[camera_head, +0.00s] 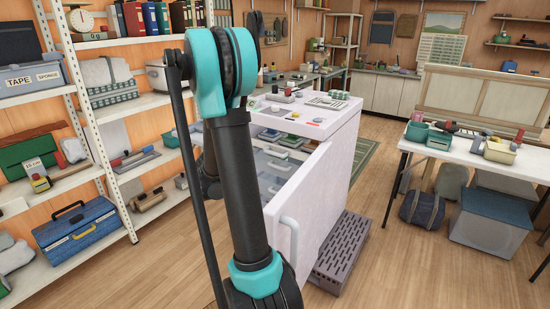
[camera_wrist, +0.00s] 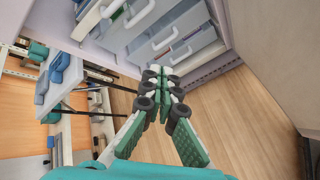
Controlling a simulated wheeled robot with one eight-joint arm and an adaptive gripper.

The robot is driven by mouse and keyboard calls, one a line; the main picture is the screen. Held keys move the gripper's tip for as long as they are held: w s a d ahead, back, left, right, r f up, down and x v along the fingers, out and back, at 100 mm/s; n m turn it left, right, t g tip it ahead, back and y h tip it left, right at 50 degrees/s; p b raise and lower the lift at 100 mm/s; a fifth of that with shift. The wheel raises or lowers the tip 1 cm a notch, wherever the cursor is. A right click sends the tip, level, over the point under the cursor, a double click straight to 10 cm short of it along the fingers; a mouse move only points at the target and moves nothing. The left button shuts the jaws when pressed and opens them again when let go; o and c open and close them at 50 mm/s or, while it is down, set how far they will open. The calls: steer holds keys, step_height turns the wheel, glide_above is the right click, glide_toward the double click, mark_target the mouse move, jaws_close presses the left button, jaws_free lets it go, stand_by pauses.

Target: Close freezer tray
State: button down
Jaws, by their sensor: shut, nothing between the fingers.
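The white freezer (camera_head: 340,118) stands in the middle of the head view with its door (camera_head: 310,200) swung open toward me. Inside, trays (camera_head: 280,160) with packed items show partly between my arm and the door. In the wrist view, several freezer trays (camera_wrist: 190,40) with white handles (camera_wrist: 165,40) fill the top. Which tray is out, and how far, is hard to tell. My gripper (camera_wrist: 160,72) is shut and empty, its green-padded fingers pointing at the tray fronts. I cannot tell whether it touches one. In the head view my arm hides the gripper.
The open door (camera_wrist: 265,55) bounds the wrist view's right side. A grey slotted crate (camera_head: 343,248) sits on the floor beside the door. Shelves (camera_head: 150,100) with a blue toolbox (camera_head: 77,235) stand left. A table (camera_head: 480,155) stands right, with clear floor between.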

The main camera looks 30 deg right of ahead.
steer(key=w+d+f+n+h, duration=0.3)
steer(key=w+d+n+h, duration=0.2)
steer(key=w+d+n, duration=0.4)
glide_toward(275, 154)
steer(key=shift+t, duration=0.3)
steer(key=x, duration=0.6)
steer(key=shift+s+d+f, duration=0.1)
steer(key=shift+s+f, duration=0.05)
steer(key=shift+f, duration=0.25)
steer(key=shift+d, duration=0.25)
steer(key=shift+d, duration=0.1)
steer(key=x, duration=0.3)
steer(key=shift+w+d+r, duration=0.25)
steer(key=shift+d, duration=0.05)
steer(key=v, duration=1.4)
